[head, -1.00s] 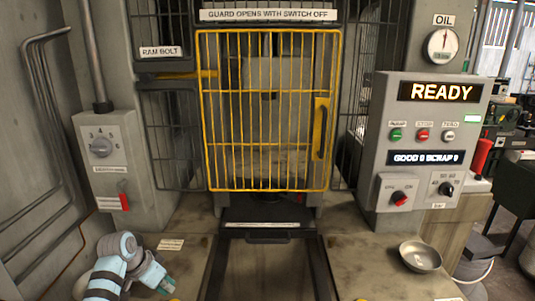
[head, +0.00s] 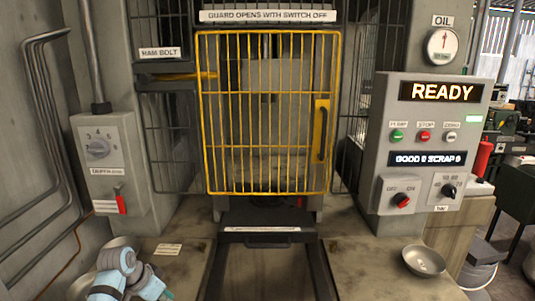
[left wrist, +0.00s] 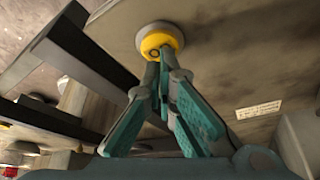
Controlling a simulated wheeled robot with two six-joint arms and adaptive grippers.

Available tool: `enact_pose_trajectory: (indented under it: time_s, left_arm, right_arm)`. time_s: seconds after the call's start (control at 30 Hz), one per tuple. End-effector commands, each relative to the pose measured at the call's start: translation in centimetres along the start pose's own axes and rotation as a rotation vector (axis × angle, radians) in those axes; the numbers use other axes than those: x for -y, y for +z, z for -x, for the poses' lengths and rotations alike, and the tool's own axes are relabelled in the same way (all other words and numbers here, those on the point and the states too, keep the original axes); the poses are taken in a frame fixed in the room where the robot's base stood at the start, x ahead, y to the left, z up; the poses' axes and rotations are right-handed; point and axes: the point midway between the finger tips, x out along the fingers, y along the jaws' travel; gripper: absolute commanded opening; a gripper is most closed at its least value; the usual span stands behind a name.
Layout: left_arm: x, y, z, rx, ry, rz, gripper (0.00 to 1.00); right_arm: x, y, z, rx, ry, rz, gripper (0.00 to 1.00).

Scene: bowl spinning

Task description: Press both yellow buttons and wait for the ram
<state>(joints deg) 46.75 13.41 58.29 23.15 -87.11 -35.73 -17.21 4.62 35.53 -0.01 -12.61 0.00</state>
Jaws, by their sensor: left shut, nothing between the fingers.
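One yellow button (left wrist: 160,41) on a round grey base shows at the top of the left wrist view. My left gripper (left wrist: 159,62) is shut and empty, with its fingertips at the button's near edge. I cannot tell whether they touch it or push it down. In the head view only part of my left arm (head: 125,277) shows at the lower left. Neither yellow button shows in the head view now, and my right gripper is out of view. The ram is not clearly visible behind the closed yellow barred guard (head: 328,110). The display (head: 441,92) reads READY.
The control panel (head: 376,150) stands at the right with a red-handled switch (head: 403,200). A grey switch box (head: 85,155) is at the left. A dark channel (head: 268,270) runs between the benches.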

Motion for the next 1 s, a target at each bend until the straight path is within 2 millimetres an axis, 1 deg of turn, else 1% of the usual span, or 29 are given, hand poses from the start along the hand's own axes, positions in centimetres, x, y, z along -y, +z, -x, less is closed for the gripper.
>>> enact_pose_trajectory:
  time_s: [0.6,1.0]
  left_arm:
    - [0.0,0.01,-0.02,0.0,0.0,0.0,0.0]
    - [-0.01,0.25,-0.56,0.001,0.001,0.0,0.0]
  right_arm:
    - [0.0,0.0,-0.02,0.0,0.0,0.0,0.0]
    - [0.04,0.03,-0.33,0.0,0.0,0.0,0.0]
